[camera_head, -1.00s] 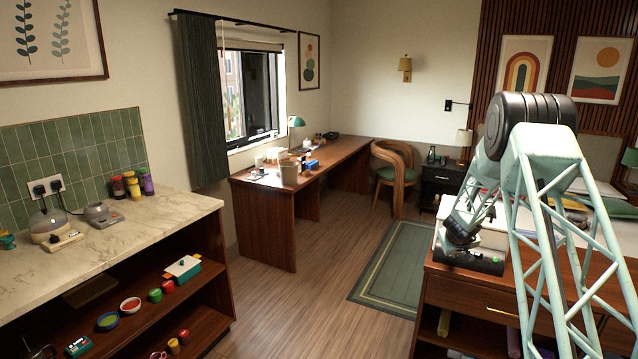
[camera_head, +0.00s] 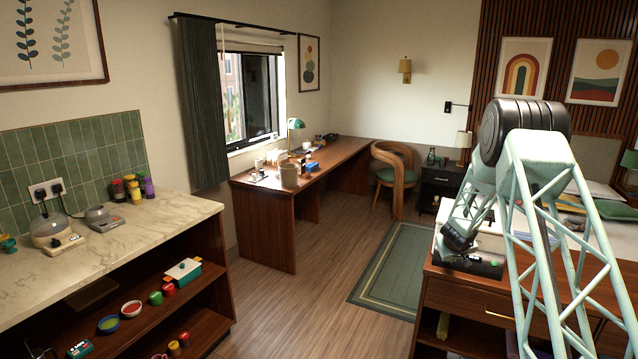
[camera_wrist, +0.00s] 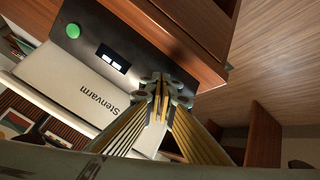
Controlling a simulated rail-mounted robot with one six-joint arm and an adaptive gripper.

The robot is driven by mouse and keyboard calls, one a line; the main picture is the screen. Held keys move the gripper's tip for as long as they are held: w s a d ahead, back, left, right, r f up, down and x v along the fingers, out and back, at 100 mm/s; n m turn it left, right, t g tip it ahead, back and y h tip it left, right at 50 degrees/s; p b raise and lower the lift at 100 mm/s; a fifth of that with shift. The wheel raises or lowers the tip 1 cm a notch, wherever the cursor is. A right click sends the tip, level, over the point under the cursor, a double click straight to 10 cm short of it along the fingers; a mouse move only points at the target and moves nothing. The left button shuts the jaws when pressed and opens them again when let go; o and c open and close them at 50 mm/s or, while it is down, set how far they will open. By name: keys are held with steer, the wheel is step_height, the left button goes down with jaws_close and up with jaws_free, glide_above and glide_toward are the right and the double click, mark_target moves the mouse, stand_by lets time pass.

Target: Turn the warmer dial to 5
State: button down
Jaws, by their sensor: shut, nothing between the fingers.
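The warmer is a pale box marked "Stenvarm" (camera_wrist: 82,86) with a black front panel (camera_wrist: 82,45). The panel has a green round button (camera_wrist: 71,30) and a small lit display (camera_wrist: 112,59) whose reading I cannot make out. The warmer also shows on the right-hand wooden cabinet in the head view (camera_head: 483,264). My gripper (camera_wrist: 163,80) is shut and empty, with its tips at the end of the black panel away from the green button. I cannot tell whether they touch it. I cannot make out the dial; the fingers cover that end of the panel.
The warmer stands by the edge of the wooden cabinet (camera_head: 515,312); open floor (camera_head: 320,310) lies beside it. A marble counter (camera_head: 130,245) with small appliances is at the left, a desk (camera_head: 262,205) at the back.

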steer(key=shift+w+a+p, duration=0.15)
steer(key=shift+a+p, duration=0.35)
steer(key=shift+p, duration=1.15)
steer(key=shift+s+a+f, duration=0.15)
steer(key=shift+s+f, duration=0.15)
steer(key=shift+f, duration=0.1)
stand_by(1.0)
steer(key=shift+r, duration=0.15)
steer(key=shift+p+v, duration=0.3)
steer(key=shift+v, duration=2.6)
steer(key=shift+n, duration=0.3)
